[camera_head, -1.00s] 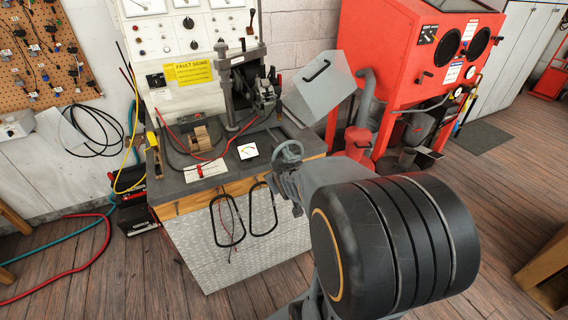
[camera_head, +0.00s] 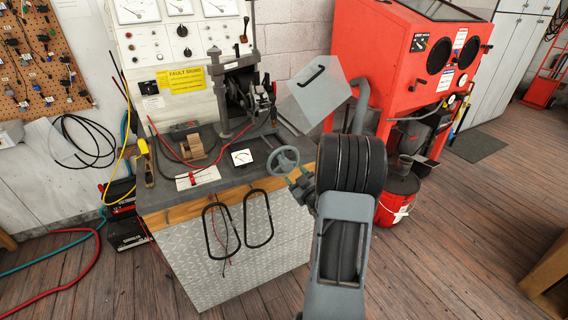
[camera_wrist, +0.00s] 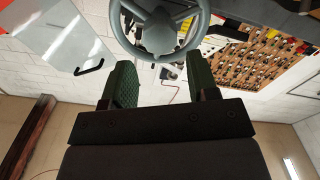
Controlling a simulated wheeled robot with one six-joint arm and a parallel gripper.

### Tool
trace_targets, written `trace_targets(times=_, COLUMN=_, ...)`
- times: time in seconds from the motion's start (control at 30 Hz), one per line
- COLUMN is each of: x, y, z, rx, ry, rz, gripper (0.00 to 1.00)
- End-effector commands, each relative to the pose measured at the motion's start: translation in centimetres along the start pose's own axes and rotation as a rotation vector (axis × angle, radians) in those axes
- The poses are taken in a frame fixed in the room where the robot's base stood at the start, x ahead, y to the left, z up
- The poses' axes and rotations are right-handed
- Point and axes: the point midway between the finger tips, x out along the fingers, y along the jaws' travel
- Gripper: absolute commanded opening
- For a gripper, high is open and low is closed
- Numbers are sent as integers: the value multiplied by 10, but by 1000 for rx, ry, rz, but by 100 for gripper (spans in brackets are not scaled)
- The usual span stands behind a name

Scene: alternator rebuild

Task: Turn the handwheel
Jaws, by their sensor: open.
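The handwheel (camera_head: 283,160) is a grey spoked wheel at the front right corner of the test bench. In the wrist view the handwheel (camera_wrist: 158,36) fills the top middle, with its hub and lower rim showing and its top cut off. My gripper (camera_head: 298,182) is close to the wheel's lower right side in the head view. In the wrist view my gripper (camera_wrist: 161,62) has its two green fingers spread apart, with nothing between them. The fingertips reach close to the lower rim; I cannot tell whether they touch it.
The bench top (camera_head: 160,195) carries a small meter (camera_head: 241,157), a wooden block (camera_head: 192,147) and red leads. A red cabinet (camera_head: 397,60) and red bucket (camera_head: 398,200) are to the right. Open floor lies in front.

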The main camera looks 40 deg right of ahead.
Motion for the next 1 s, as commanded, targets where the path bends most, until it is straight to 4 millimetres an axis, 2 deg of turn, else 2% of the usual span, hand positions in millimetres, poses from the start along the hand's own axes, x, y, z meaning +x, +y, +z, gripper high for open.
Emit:
trace_targets(times=0.2, x=42, y=-1, z=-1, rx=1, ry=0, rz=-2, gripper=54)
trace_targets(times=0.5, x=80, y=0, z=0, rx=0, ry=-1, rz=-1, gripper=54)
trace_targets(times=0.7, x=88, y=0, z=0, rx=0, ry=-1, rz=0, gripper=54)
trace_targets(times=1.0, x=89, y=0, z=0, rx=0, ry=-1, rz=0, gripper=53)
